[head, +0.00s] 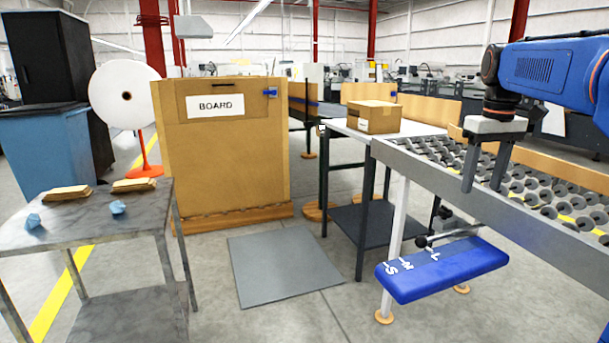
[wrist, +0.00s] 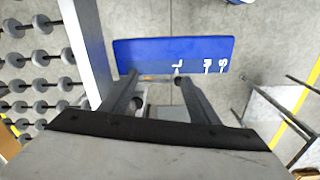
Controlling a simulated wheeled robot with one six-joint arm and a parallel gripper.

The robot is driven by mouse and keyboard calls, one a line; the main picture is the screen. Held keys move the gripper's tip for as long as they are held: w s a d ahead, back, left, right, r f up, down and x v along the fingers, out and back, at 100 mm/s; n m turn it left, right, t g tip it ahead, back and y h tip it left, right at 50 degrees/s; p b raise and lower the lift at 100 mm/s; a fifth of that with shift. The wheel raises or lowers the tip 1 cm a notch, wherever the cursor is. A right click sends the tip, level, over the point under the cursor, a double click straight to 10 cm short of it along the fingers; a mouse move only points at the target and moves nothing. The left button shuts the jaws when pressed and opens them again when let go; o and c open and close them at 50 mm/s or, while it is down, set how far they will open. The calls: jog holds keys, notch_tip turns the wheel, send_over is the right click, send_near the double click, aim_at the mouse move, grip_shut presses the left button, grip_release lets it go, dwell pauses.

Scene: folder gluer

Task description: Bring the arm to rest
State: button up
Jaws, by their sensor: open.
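My gripper (head: 484,178) hangs from the blue arm at the right of the head view, fingers pointing down, in front of the roller conveyor. Its two dark fingers are apart with nothing between them. In the wrist view my gripper (wrist: 158,78) also shows empty. Beyond the fingertips there is a blue panel (wrist: 150,52) with white letters. The same blue panel (head: 440,268) is in the head view, below and to the left of the gripper, beside the conveyor leg. The gripper appears apart from it.
The roller conveyor (head: 420,165) runs along the right. A white-topped table (head: 345,129) carries a cardboard box (head: 374,117). A large BOARD carton (head: 225,160) stands behind a grey floor mat (head: 280,265). A metal table (head: 90,215) at left holds cardboard stacks and blue crumpled pieces.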

jog(key=s+a+f+t, duration=0.1)
jog(key=s+a+f, duration=0.3)
jog(key=s+f, duration=0.3)
jog(key=s+a+f+m+t, duration=0.1)
jog(key=s+a+f, duration=0.3)
jog(key=s+f, duration=0.4)
jog(key=s+a+f+t, duration=0.2)
jog(key=s+a+f, duration=0.2)
jog(key=s+f, duration=0.4)
jog(key=s, duration=0.3)
jog(key=shift+s+a+f+m, duration=0.15)
jog(key=shift+s+a+m, duration=0.05)
jog(key=shift+a+m, duration=0.2)
